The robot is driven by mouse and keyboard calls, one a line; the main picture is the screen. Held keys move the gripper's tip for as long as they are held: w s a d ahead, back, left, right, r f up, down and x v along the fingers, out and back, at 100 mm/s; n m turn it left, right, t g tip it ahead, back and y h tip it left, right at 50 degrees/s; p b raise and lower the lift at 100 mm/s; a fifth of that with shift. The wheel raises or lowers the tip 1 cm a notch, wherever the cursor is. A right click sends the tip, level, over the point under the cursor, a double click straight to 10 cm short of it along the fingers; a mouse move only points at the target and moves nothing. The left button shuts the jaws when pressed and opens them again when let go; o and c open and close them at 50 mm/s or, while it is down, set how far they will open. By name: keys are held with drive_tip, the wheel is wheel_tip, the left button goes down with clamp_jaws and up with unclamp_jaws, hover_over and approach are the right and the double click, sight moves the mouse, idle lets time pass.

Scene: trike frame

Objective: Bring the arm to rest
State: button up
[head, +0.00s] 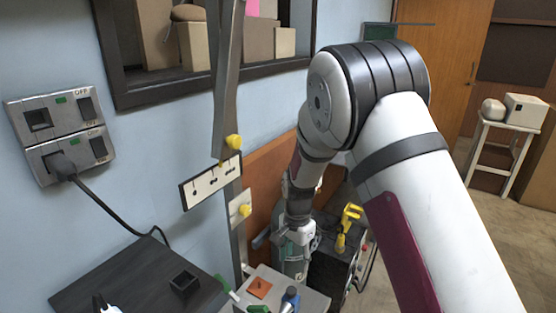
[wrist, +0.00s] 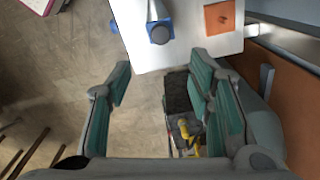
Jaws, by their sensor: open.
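My gripper (head: 293,268) hangs at the end of my white arm, low in the middle of the head view, close to a small pale table (head: 312,300). The arm bends down to it from the right. In the wrist view my gripper (wrist: 160,70) has its two green-padded fingers spread wide, with nothing held between them. The pale table top (wrist: 193,48) lies beyond the fingertips there. In the head view the fingertips are partly hidden.
The table carries an orange square (head: 259,288) and a blue-and-grey item (head: 290,297). A dark cart with a yellow tool (head: 347,225) stands just right of the gripper. A metal post (head: 226,100), wall sockets (head: 60,130) and a dark shelf (head: 130,275) are left. Floor is open at right.

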drive_tip(key=s+d+r+n+t, duration=0.1)
drive_tip(key=s+d+r, duration=0.1)
drive_tip(key=s+r, duration=0.35)
drive_tip(key=s+d+r+n, duration=0.2)
drive_tip(key=d+r, duration=0.1)
drive_tip(key=r, duration=0.6)
drive_tip(key=s+d+r+n+t, duration=0.1)
drive_tip(key=s+d+r, duration=0.1)
drive_tip(key=s+r, duration=0.35)
drive_tip(key=s+d+r+n+t, duration=0.1)
drive_tip(key=s+d+r+n, duration=0.1)
drive_tip(key=s, duration=0.7)
drive_tip(key=s+d+r+n+t, duration=0.1)
drive_tip(key=s+d+r+n, duration=0.2)
drive_tip(key=s+r, duration=0.3)
drive_tip(key=shift+s+d+n, duration=0.3)
drive_tip(key=shift+s+d, duration=0.4)
drive_tip(key=shift+s, duration=1.45)
